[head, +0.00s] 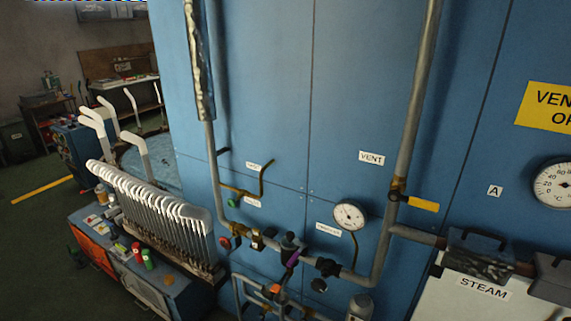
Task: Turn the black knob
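A small round black knob (319,285) sits low on the pipework in front of the blue cabinet, just below a dark fitting (328,267) on the pipe. A second dark, knob-like part (289,240) stands up from the pipe to its left, above a purple handle (292,258). I cannot tell which of these the task means. Neither of my grippers is in view, and nothing is seen touching the knobs.
Pipes run up the blue cabinet (260,90). Nearby are a red knob (225,243), a yellow lever (423,204), a pressure gauge (350,215) and a white STEAM panel (483,287). A rack of white sock-shaped boards (150,205) stands left, above a cluttered bench.

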